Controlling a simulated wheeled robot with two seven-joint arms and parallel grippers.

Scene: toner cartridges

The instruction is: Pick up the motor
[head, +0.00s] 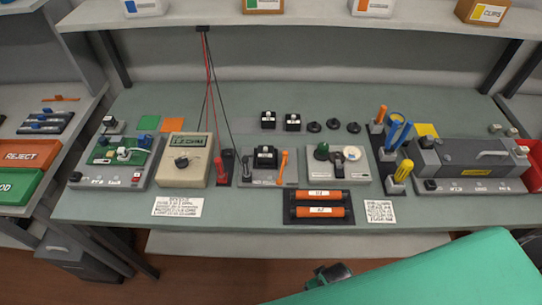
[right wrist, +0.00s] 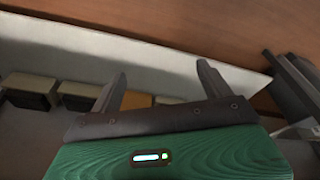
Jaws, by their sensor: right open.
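No label names the motor, so I cannot be sure which thing it is. Two small black blocks with pale tops, a left one (head: 268,119) and a right one (head: 292,121), stand at the back middle of the bench. A similar black block (head: 265,157) sits in a grey fixture (head: 290,180) with an orange lever. In the right wrist view my right gripper (right wrist: 162,85) is open, its two fingers apart with nothing between them. My green right arm crosses the bottom right of the head view. My left gripper is not in view.
A meter (head: 186,160) with red and black leads stands left of the fixture. Orange rollers (head: 319,212) lie in a black tray at the front. Round black knobs (head: 332,125) are right of the blocks. A grey machine (head: 468,160) fills the right. A shelf (head: 300,18) overhangs the back.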

